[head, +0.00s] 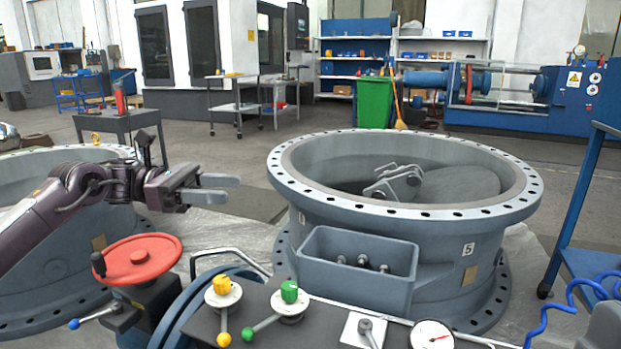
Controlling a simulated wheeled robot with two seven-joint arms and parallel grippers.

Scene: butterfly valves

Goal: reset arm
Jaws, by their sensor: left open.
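My left arm comes in from the left, and my left gripper (222,188) is in the air above the floor. Its two pale fingers point right and stand apart, with nothing between them. It is to the left of the large grey butterfly valve (385,222), apart from its flange. Inside that valve are a tilted grey disc (455,192) and a bracket-like part (392,180). My right gripper is not in view.
A red handwheel (138,259) is below my left gripper. A panel (265,325) with yellow and green knobs and a gauge (432,335) is in front. A grey bin (357,272) with several bolts is attached at the valve's front. Another large valve (50,250) stands left.

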